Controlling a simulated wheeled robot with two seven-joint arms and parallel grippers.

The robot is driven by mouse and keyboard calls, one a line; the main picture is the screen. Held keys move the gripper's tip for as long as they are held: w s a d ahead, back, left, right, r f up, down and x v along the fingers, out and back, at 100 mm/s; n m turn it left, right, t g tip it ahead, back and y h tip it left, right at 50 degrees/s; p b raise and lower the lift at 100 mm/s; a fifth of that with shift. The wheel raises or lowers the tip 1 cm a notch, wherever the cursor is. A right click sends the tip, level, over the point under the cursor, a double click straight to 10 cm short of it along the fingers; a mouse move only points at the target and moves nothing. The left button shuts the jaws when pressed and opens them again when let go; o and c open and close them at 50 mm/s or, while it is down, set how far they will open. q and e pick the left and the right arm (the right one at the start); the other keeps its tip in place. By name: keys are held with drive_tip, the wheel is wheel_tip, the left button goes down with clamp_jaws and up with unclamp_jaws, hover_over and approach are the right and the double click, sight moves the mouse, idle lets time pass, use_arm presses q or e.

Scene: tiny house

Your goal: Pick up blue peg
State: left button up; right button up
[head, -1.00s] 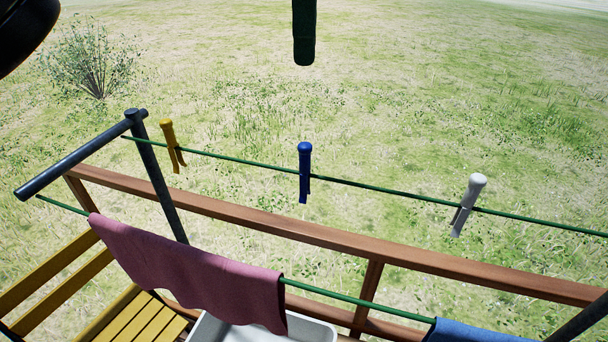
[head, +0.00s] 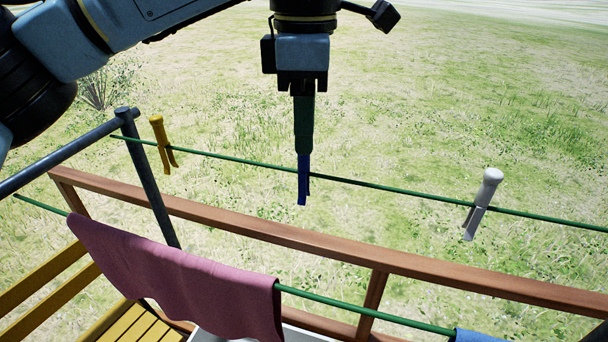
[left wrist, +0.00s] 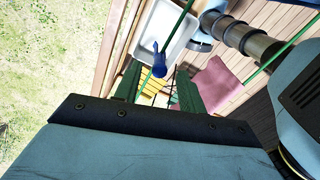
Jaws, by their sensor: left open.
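The blue peg (head: 303,182) hangs upright on the far green line (head: 400,188). My left gripper (head: 304,150) points down directly above it in the head view, and its fingers hide the peg's top. In the left wrist view the peg (left wrist: 159,66) shows in the gap between the two green fingers of my left gripper (left wrist: 159,76), which are open. I cannot tell whether either finger touches the peg. My right gripper is not in view.
A yellow peg (head: 160,142) and a white peg (head: 481,205) sit on the same line, to left and right. A wooden rail (head: 240,225) runs below. A pink cloth (head: 175,270) hangs on the nearer line. A grey post (head: 148,180) stands at left.

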sight(303, 161)
use_arm(q)
wheel_tip(303, 161, down, 4)
drive_tip(key=shift+a+f+p, duration=0.15)
drive_tip(key=shift+p, duration=0.15)
clamp_jaws()
